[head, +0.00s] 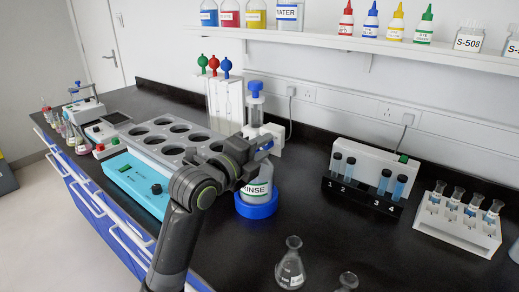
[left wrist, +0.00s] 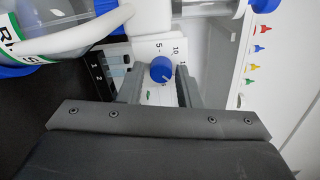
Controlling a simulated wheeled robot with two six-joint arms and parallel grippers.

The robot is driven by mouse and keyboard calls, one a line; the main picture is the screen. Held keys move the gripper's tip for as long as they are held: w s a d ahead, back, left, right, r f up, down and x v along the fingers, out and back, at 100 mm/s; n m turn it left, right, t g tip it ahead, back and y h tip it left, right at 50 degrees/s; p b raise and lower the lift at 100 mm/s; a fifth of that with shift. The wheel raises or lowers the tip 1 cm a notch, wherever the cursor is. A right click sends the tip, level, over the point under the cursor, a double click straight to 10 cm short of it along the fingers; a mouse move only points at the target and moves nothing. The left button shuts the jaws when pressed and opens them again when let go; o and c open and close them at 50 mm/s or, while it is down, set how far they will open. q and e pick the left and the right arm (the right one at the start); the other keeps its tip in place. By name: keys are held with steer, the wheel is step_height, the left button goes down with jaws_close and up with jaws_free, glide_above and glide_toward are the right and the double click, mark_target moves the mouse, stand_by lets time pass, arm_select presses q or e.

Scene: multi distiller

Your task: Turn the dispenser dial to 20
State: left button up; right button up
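The dispenser stands on the bench as a bottle labelled RINSE (head: 258,190) in a blue base ring (head: 257,211), with a blue-topped plunger (head: 255,88) and a white head block (head: 276,134). In the left wrist view, the round blue dial (left wrist: 162,69) sits on a white face (left wrist: 148,46) marked 5 and 10, with further marks partly hidden. My left gripper (head: 262,147) is at the dispenser head. In the left wrist view, its open fingers (left wrist: 161,75) lie on either side of the dial, with visible gaps. My right gripper is out of view.
A grey rack with round holes (head: 180,140) and a teal device (head: 138,183) stand left of the dispenser. Flasks (head: 290,262) stand in front. Numbered tubes in a black rack (head: 362,195) and a white tube rack (head: 460,222) stand right. A bottle shelf (head: 380,44) is above.

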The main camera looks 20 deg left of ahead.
arm_select(q)
steer(key=shift+s, duration=0.1)
steer(key=p+v, duration=1.1)
steer(key=v, duration=0.6)
steer(key=shift+a+r, duration=0.1)
stand_by(0.4)
